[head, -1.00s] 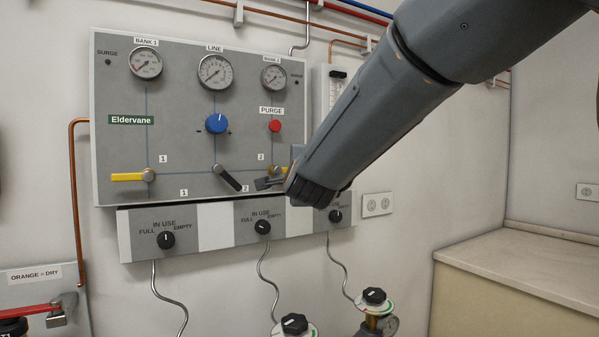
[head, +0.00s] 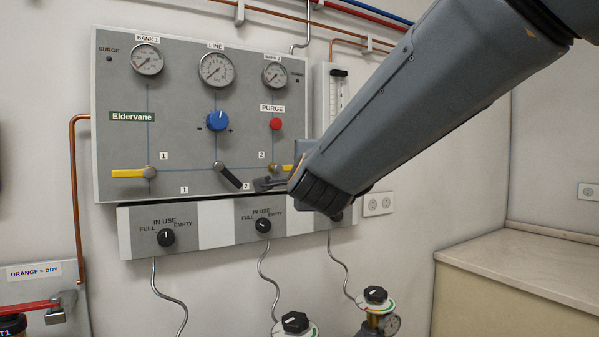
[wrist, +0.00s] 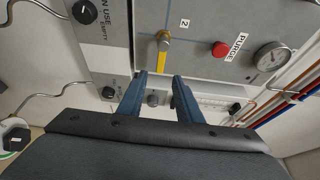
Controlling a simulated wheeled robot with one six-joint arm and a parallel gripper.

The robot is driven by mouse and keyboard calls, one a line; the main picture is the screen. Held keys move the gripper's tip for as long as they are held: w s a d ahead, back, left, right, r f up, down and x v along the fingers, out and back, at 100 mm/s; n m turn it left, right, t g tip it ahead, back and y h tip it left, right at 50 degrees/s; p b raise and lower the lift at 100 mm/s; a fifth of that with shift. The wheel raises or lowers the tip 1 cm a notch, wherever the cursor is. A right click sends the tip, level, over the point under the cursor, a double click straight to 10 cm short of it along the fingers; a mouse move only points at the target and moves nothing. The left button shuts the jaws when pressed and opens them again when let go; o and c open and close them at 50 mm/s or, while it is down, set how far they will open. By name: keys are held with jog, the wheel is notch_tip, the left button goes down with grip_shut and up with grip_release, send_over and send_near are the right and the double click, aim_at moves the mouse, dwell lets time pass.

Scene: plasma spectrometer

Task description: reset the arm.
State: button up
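My arm (head: 390,110) reaches in from the upper right of the head view. My gripper (head: 268,184) is at the lower right of the grey gas panel (head: 180,100), near the black line lever (head: 228,176) and the yellow bank 2 lever (head: 287,168). In the wrist view, the two blue fingers of my gripper (wrist: 160,82) stand apart with nothing held between them. The yellow lever (wrist: 163,58) shows just beyond the fingertips, apart from them in the picture. How near the fingertips are to the panel is hard to tell.
A red purge button (head: 275,124), a blue knob (head: 217,121) and several gauges sit on the panel. Below is a strip with black in-use knobs (head: 166,238). Cylinder valves (head: 375,296) stand lower down. A beige counter (head: 520,265) is at right, with open space before it.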

jog(key=s+d+f+n+g, duration=0.2)
jog(key=s+f+n+g, duration=0.1)
jog(key=f, duration=0.6)
jog(key=s+d+f+n+g, duration=0.2)
jog(key=f+n+g, duration=0.15)
jog(key=f, duration=0.45)
jog(key=s+d+f+n+g, duration=0.2)
jog(key=s+f+n, duration=0.15)
jog(key=f, duration=0.55)
jog(key=s+d+f+n+g, duration=0.3)
jog(key=s+f, duration=0.4)
jog(key=s, duration=0.3)
jog(key=s+d+f+n+g+h, duration=0.1)
jog(key=s+d+f+n+g, duration=0.3)
jog(key=s, duration=0.7)
notch_tip(320, 180, down, 4)
jog(key=shift+s+d+r+g, duration=0.1)
jog(key=shift+s+d+g, duration=0.1)
jog(key=shift+d+g, duration=1.05)
